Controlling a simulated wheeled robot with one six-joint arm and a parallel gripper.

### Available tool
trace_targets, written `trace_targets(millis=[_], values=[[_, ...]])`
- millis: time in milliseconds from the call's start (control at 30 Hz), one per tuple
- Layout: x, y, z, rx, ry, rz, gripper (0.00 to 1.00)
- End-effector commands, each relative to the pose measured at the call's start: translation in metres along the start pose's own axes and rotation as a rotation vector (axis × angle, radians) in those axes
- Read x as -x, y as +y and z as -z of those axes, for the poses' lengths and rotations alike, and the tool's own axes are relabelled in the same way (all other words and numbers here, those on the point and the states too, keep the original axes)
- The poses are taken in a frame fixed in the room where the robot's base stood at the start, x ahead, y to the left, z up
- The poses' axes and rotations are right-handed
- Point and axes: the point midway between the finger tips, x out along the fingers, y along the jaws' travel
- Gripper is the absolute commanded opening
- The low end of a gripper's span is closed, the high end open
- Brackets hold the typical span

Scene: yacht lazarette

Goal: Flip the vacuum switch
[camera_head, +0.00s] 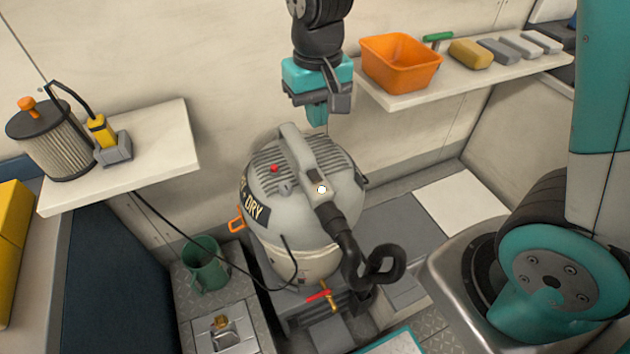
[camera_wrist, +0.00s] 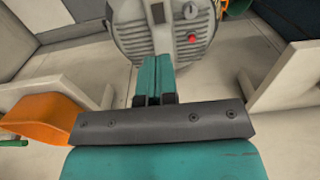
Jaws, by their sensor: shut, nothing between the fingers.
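I cannot tell for sure which of these is the switch. My gripper (camera_head: 317,117) is shut and empty, above and behind the lid, apart from it. Its teal fingers (camera_wrist: 154,75) point toward the vacuum.
A right shelf (camera_head: 460,88) holds an orange bin (camera_head: 400,62) and several blocks, close beside my gripper. A left shelf (camera_head: 150,165) holds a filter (camera_head: 48,138) and a yellow device (camera_head: 104,135). A black hose (camera_head: 352,250) curls in front of the vacuum. A green mug (camera_head: 205,265) stands left.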

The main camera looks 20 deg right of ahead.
Motion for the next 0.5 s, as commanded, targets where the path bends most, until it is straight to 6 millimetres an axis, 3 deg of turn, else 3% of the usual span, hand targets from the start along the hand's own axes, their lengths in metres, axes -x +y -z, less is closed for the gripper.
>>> trace_targets(millis=[67, 500], values=[[-0.0081, 0.0017, 0.0046, -0.016, -0.002, -0.012, 0.0], [-0.0125, 0.002, 0.005, -0.02, -0.004, -0.015, 0.0]])
